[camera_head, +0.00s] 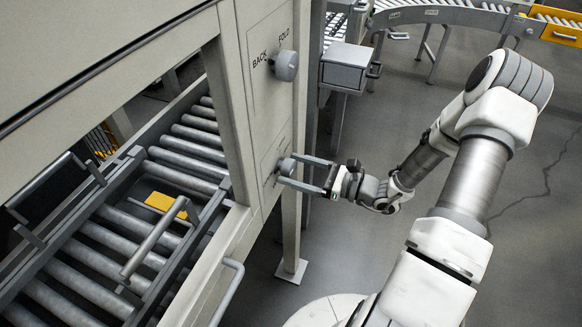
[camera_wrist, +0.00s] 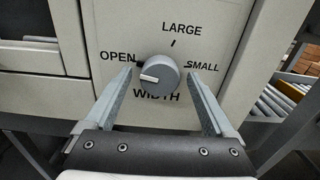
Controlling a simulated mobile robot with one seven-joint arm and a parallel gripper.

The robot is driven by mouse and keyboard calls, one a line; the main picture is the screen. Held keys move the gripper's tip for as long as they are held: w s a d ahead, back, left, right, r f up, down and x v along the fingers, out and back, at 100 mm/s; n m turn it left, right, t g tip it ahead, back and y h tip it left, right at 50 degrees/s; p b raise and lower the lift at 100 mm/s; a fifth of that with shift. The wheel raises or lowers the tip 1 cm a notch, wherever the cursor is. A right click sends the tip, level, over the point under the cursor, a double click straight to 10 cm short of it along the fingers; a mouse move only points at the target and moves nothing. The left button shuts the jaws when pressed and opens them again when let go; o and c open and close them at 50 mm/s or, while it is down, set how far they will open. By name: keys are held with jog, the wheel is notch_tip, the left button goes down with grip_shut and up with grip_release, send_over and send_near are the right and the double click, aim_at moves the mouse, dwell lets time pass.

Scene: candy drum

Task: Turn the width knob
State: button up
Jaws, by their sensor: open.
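The width knob (camera_wrist: 160,76) is a round grey dial on a pale panel, with WIDTH printed below it and OPEN, LARGE and SMALL around it. Its white pointer mark points left, slightly below the OPEN label. In the head view the knob (camera_head: 287,167) shows on the lower panel of the machine post. My gripper (camera_wrist: 161,92) is open, with one finger on each side of the knob; gaps show between fingers and knob. In the head view my gripper (camera_head: 304,172) reaches the panel from the right. Whether the fingertips touch the panel is unclear.
A second knob (camera_head: 286,65), labelled BACK and FOLD, sits higher on the same post. A roller conveyor (camera_head: 80,262) with a raised bar handle (camera_head: 153,240) lies left. A grey box (camera_head: 345,67) stands behind. Open floor lies to the right.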

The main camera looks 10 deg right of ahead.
jog(key=shift+w+a, duration=0.4)
jog(key=shift+a, duration=0.15)
jog(key=c, duration=1.4)
